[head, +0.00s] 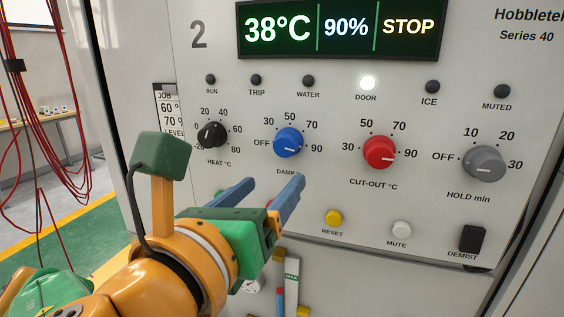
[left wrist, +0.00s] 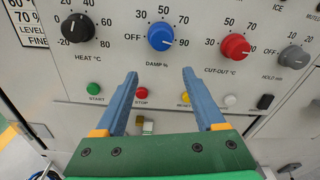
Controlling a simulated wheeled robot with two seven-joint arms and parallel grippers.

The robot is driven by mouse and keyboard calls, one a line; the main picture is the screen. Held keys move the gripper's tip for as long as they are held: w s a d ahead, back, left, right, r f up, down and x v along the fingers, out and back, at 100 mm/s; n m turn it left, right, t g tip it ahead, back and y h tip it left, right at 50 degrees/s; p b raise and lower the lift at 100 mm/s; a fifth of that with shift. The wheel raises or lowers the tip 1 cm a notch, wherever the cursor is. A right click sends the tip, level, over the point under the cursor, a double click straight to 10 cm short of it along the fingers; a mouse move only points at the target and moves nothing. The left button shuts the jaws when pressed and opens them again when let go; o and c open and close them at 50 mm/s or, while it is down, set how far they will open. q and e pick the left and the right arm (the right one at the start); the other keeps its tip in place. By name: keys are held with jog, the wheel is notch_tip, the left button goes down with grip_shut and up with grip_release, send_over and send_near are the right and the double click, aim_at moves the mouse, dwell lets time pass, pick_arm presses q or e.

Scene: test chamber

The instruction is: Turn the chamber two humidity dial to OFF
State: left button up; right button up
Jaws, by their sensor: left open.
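The blue humidity dial (head: 288,142), labelled DAMP %, is on the panel marked 2. Its white mark points right, towards 90; OFF is on its left side. The dial also shows in the left wrist view (left wrist: 161,36), above and between my fingertips. My left gripper (head: 275,181) is open and empty, with its two blue fingers pointing at the panel just below the dial. In the left wrist view the gripper (left wrist: 160,73) has a wide gap between its fingers and is apart from the dial. The display (head: 342,28) reads 38°C, 90% and STOP.
The black heat dial (head: 211,134) is left of the blue one, and the red cut-out dial (head: 379,152) is right. A grey hold dial (head: 484,163) is farther right. Below are the green start (left wrist: 94,89), red stop (left wrist: 141,93) and yellow reset (head: 334,217) buttons. Red cables (head: 60,100) hang at left.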

aim_at(283, 149)
pick_arm(q)
jog(key=w+r+p, duration=0.1)
jog(key=w+d+r+m+p, duration=0.1)
jog(key=w, duration=0.1)
jog(key=w+r+m+t+p, duration=0.1)
jog(key=w, duration=0.1)
jog(key=shift+d, duration=0.25)
jog(key=shift+w+d+f, duration=0.15)
jog(key=shift+w, duration=0.2)
jog(key=shift+s, duration=0.15)
jog(key=shift+c, duration=0.4)
grip_shut()
